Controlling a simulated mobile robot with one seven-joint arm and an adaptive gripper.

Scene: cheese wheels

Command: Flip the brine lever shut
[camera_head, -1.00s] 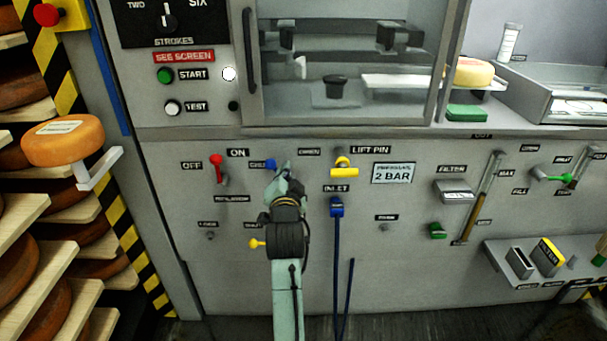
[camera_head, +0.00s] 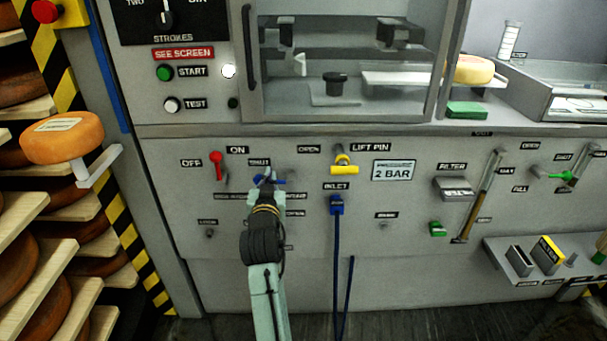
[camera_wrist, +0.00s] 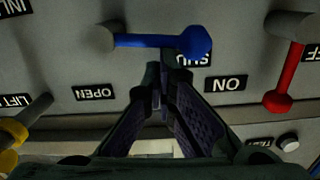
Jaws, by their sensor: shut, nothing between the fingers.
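A blue lever (camera_head: 264,180) with a round knob is on the grey front panel. In the wrist view, which is upside down, the blue lever (camera_wrist: 160,41) lies about level, its pivot at left and its knob over the edge of the SHUT label (camera_wrist: 204,58). An OPEN label (camera_wrist: 95,92) is on the pivot side. My gripper (camera_wrist: 158,72) is shut and empty, its fingertips close to the lever's arm near the knob. I cannot tell whether they touch. In the head view my gripper (camera_head: 268,183) hides part of the lever. No brine label is readable.
A red lever (camera_head: 216,164) stands left of the blue one. A yellow lift-pin handle (camera_head: 344,165) and a blue inlet hose (camera_head: 337,208) are to the right. A shelf with cheese wheels (camera_head: 62,137) is at far left.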

